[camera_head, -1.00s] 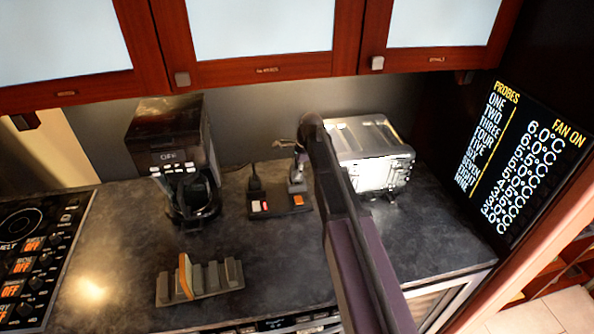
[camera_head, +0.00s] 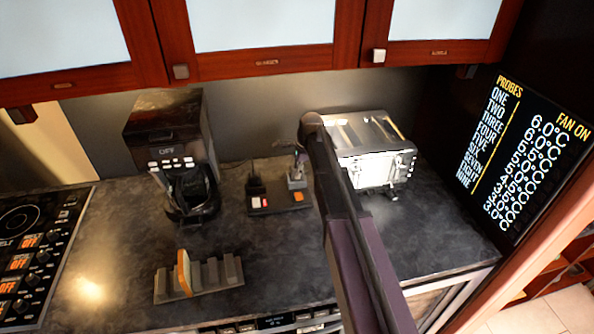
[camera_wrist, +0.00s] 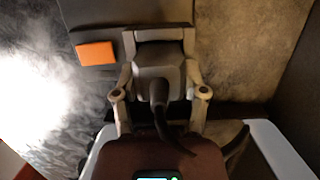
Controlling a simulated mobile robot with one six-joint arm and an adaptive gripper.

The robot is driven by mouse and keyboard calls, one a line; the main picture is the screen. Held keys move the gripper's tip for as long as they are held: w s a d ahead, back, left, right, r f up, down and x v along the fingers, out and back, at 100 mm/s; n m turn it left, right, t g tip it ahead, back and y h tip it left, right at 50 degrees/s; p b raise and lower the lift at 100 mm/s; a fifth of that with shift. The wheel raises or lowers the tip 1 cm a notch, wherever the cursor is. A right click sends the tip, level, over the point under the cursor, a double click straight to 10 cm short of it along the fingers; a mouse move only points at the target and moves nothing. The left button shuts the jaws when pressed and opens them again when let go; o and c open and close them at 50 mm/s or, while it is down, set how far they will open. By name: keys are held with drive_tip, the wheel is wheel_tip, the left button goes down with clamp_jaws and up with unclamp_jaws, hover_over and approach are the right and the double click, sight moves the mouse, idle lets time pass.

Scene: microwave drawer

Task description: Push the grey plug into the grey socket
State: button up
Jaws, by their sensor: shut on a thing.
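The grey plug (camera_wrist: 158,68), with its dark cord, is between the two fingers of my gripper (camera_wrist: 160,92) in the wrist view. My gripper is shut on it. The grey socket (camera_wrist: 160,34) frames the plug's far end; how deep the plug sits in it I cannot tell. In the head view the grey socket (camera_head: 297,182) stands at the right end of a dark base, behind an orange switch (camera_head: 299,197). My gripper (camera_head: 300,158) is just above it there, small and partly hidden by my arm.
A toaster (camera_head: 375,150) stands close on the right and a coffee maker (camera_head: 175,150) on the left. A rack (camera_head: 215,280) is at the front.

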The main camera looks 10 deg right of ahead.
drive_tip(key=shift+f+b, duration=0.3)
drive_tip(key=shift+f, duration=0.05)
drive_tip(key=o, duration=1.2)
drive_tip(key=shift+r, duration=0.2)
